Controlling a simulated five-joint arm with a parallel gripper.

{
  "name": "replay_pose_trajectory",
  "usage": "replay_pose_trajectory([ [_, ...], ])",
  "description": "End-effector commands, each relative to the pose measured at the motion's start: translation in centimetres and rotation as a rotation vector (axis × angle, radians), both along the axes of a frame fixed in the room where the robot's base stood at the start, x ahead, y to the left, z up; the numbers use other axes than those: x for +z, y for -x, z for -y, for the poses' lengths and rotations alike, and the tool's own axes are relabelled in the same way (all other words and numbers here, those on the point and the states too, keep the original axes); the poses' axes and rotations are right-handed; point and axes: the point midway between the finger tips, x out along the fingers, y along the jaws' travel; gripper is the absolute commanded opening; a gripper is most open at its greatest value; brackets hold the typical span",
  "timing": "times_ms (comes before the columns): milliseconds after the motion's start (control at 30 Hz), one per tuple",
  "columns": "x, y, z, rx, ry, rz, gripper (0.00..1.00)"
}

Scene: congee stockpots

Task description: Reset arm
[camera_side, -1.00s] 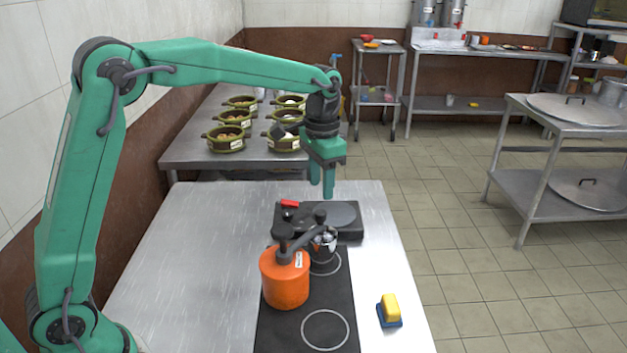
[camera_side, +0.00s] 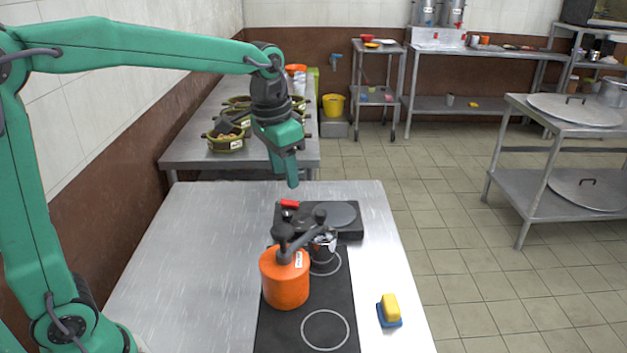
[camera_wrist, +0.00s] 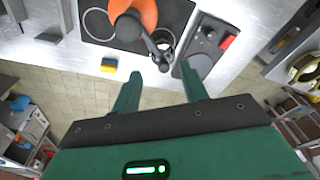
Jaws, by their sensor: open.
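My green gripper (camera_side: 290,168) is in the air above the far end of the steel table (camera_side: 185,260), above and a little left of the black burner unit. In the wrist view its two fingers (camera_wrist: 160,92) are apart with nothing between them. An orange pot (camera_side: 285,278) with a dark handle stands on the black cooktop (camera_side: 300,330); it also shows at the top of the wrist view (camera_wrist: 138,12). A small metal pot (camera_side: 322,246) stands behind it, partly hidden by the handle.
A black burner unit (camera_side: 345,213) with a red part lies behind the pots. A yellow and blue sponge-like block (camera_side: 390,310) lies near the right edge. Green lidded pots (camera_side: 225,142) stand on the table behind. The left part of the steel table is clear.

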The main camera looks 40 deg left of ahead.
Motion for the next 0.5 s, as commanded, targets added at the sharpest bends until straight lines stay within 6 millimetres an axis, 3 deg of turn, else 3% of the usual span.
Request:
replay_pose_trajectory([
  [200, 1.3, 4.2, -0.9, 0.05, 0.011, 0.073, 0.44],
  [500, 1.5, 9.8, -1.8, 0.116, 0.028, 0.168, 0.44],
])
